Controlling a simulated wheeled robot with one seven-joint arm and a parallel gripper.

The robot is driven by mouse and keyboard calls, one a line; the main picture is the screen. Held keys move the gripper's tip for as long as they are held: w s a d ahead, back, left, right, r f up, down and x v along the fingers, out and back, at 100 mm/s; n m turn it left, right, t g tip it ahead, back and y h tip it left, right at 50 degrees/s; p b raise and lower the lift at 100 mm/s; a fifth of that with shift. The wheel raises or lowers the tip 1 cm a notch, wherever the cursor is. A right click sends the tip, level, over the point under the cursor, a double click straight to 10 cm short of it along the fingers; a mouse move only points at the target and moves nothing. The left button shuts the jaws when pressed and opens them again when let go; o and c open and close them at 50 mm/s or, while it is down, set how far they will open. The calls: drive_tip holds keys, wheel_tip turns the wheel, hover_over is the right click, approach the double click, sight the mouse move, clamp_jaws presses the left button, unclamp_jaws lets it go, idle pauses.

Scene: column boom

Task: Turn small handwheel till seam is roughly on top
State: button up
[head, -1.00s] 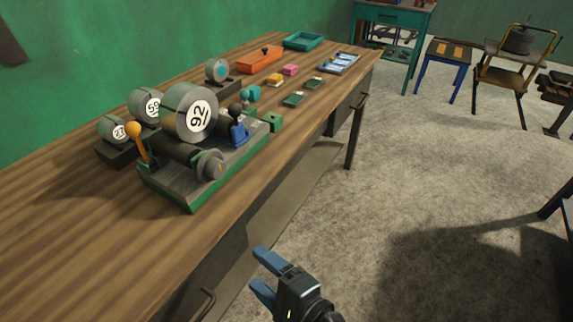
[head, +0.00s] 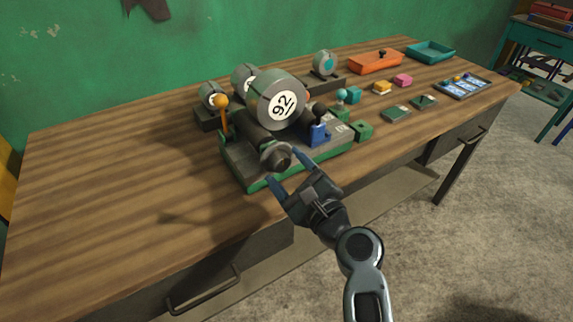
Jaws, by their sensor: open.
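The machine on the workbench has a green base (head: 238,168) and a large grey drum marked 92 (head: 282,105). The small grey handwheel (head: 276,157) sits at its front, on the end of a dark shaft. Its seam is too small to make out. My gripper (head: 285,168) is open, with its blue fingers pointing at the handwheel. The fingertips look close to the wheel, one on its right and one below it. I cannot tell whether they touch it. Nothing is held.
An orange-knobbed lever (head: 221,102) stands left of the drum, and a blue lever block (head: 319,130) stands right of it. Smaller drums are behind. The bench's left part is clear.

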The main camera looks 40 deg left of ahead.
drive_tip(key=shift+x, duration=0.85)
drive_tip(key=shift+c, duration=0.5)
drive_tip(key=c, duration=1)
drive_tip(key=shift+o, duration=0.2)
drive_tip(key=shift+f+n+b, duration=0.15)
drive_tip(key=shift+n+b, duration=0.25)
drive_tip(key=shift+b, duration=0.1)
